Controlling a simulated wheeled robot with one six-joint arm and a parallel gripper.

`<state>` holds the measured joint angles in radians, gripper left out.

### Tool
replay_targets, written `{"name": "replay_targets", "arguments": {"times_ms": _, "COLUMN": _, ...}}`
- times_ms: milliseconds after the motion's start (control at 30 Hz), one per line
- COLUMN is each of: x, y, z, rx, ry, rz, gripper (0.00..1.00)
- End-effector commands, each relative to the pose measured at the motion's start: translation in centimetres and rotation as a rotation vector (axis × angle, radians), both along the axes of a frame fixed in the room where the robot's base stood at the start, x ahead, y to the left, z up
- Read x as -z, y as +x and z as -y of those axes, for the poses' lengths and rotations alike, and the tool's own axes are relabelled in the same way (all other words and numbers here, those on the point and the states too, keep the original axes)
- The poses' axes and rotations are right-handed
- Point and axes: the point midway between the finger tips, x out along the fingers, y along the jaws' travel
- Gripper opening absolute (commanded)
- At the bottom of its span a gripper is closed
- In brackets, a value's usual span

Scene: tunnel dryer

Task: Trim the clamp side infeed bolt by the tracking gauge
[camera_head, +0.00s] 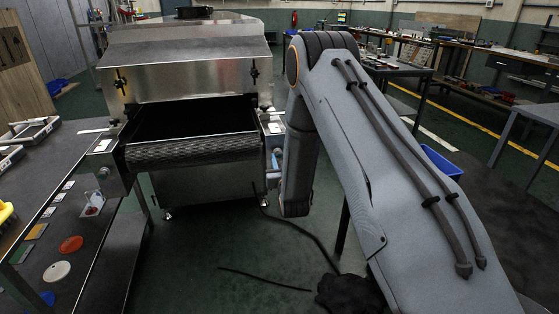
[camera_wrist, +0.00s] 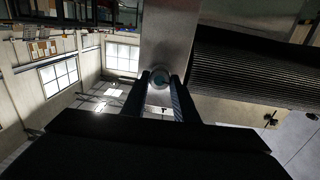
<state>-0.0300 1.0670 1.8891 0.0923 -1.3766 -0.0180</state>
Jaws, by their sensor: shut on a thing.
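The tunnel dryer (camera_head: 190,75) stands ahead with its dark ribbed infeed belt (camera_head: 195,151) facing me. The belt also shows at the upper right of the wrist view (camera_wrist: 255,70). In the wrist view my gripper (camera_wrist: 160,82) is shut on a round bolt head (camera_wrist: 158,77), at the lower end of a grey metal plate (camera_wrist: 168,40) beside the belt. In the head view my arm reaches to the right side of the infeed; the grasp is mostly hidden there. A small white plate lies on the left bracket (camera_head: 103,146) and another on the right one (camera_head: 274,128); I cannot tell which is the tracking gauge.
A grey bench (camera_head: 85,190) with cards, an orange disc (camera_head: 71,244) and a white disc (camera_head: 57,271) is at the left. A blue bin (camera_head: 441,162) is behind my arm at the right. Dark cables (camera_head: 300,235) lie on the green floor before the dryer.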

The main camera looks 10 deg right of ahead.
Motion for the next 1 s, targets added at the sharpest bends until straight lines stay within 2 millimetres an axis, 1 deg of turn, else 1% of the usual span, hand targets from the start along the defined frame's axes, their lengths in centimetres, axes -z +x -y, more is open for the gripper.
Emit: {"name": "replay_targets", "arguments": {"times_ms": 1000, "x": -0.12, "y": -0.04, "z": 0.18, "rx": 0.0, "ry": 0.95, "rz": 0.0, "gripper": 0.04}}
